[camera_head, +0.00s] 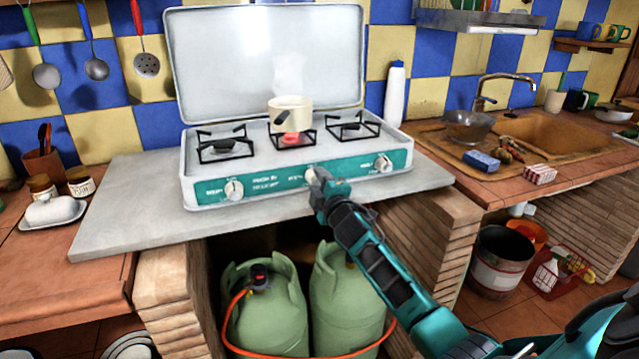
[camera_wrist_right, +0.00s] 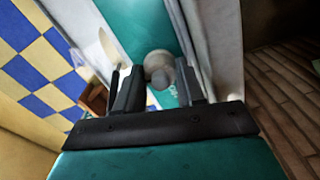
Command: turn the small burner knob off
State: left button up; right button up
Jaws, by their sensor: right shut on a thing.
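The stove (camera_head: 212,165) is white with a teal front panel and an open lid. The panel carries a left knob (camera_head: 234,190), a middle knob (camera_head: 310,175) and a right knob (camera_head: 383,163). The middle burner glows red under a cream pot (camera_head: 290,113). My right gripper (camera_head: 317,183) is at the middle knob and partly hides it. In the right wrist view, the fingers of this gripper (camera_wrist_right: 158,84) are on either side of the round knob (camera_wrist_right: 158,63), shut on it. The knob's exact angle is hard to tell. My left gripper is not in view.
The stove stands on a grey slab (camera_head: 125,205). Green gas bottles (camera_head: 345,295) with an orange hose are below. A white bottle (camera_head: 395,95) stands right of the stove. A butter dish (camera_head: 52,210) and jars are at the left. The slab's front left is clear.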

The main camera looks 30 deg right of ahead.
jog(key=o, duration=1)
jog(key=shift+o, duration=0.2)
